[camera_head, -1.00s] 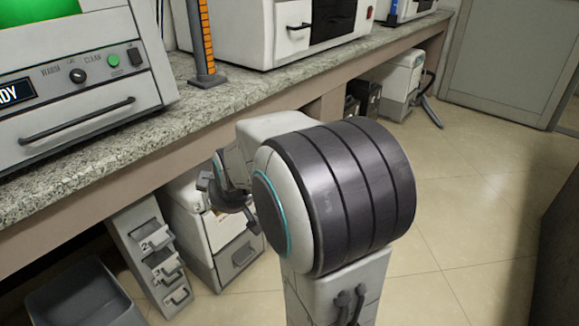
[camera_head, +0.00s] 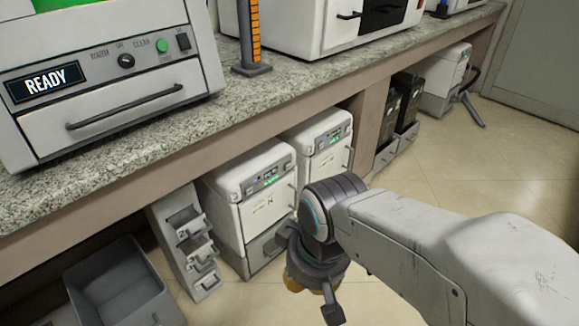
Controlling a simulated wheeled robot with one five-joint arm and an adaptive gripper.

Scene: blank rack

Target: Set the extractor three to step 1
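Two white box-shaped units with small lit green displays stand under the bench, a nearer one (camera_head: 262,205) and one behind it (camera_head: 322,150). The nearer one has a dark marking on its front, too small to read surely. I cannot tell which unit is extractor three or its step. My gripper (camera_head: 308,277) hangs low in front of the nearer unit, close to its lower right in the picture. My arm comes in from the right and hides part of the floor.
A grey rack of small drawers (camera_head: 187,262) stands left of the nearer unit, beside an open grey bin (camera_head: 115,282). On the granite bench (camera_head: 150,140) is a machine reading READY (camera_head: 110,85). Dark boxes (camera_head: 405,105) stand farther back. The tiled floor (camera_head: 500,165) at right is clear.

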